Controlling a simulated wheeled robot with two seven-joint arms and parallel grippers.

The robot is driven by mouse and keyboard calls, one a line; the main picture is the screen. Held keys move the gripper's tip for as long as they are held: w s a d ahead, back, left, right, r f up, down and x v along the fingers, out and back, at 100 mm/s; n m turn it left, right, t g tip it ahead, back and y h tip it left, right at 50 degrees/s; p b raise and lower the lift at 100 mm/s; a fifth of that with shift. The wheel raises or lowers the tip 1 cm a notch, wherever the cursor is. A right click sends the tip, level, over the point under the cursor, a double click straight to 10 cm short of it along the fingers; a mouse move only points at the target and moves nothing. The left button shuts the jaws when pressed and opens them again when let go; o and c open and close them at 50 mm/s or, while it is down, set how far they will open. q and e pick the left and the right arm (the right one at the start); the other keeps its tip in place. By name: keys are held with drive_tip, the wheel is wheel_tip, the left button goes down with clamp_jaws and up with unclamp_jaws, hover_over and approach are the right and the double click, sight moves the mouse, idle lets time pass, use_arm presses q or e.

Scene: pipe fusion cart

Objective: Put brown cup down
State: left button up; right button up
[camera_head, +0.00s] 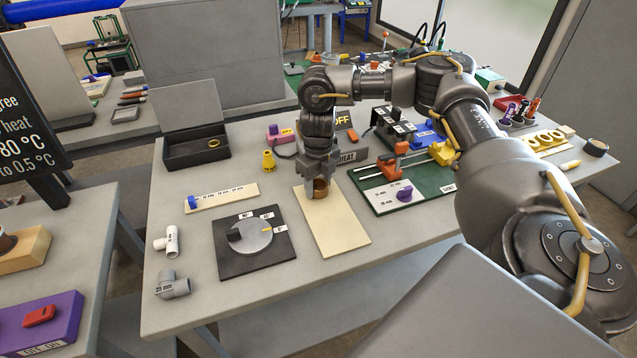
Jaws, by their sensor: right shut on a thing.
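The brown cup (321,187) is in the jaws of my right gripper (318,182), over a cream rectangular board (335,228) on the grey table. The gripper points down and is shut on the cup, hiding its upper part. I cannot tell whether the cup's bottom touches the board. My left gripper is not in view.
A black plate with a grey dial (251,241) lies left of the board. A green base with red and yellow clamps (410,182) lies right. A black open box (196,147) stands at the back left. Grey (174,287) and white (171,240) pipe fittings lie at the front left.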

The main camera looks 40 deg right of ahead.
drive_tip(key=shift+f, duration=0.15)
drive_tip(key=o, duration=1)
wheel_tip(320, 180, up, 12)
drive_tip(key=shift+r+p, duration=0.2)
drive_tip(key=shift+p, duration=0.3)
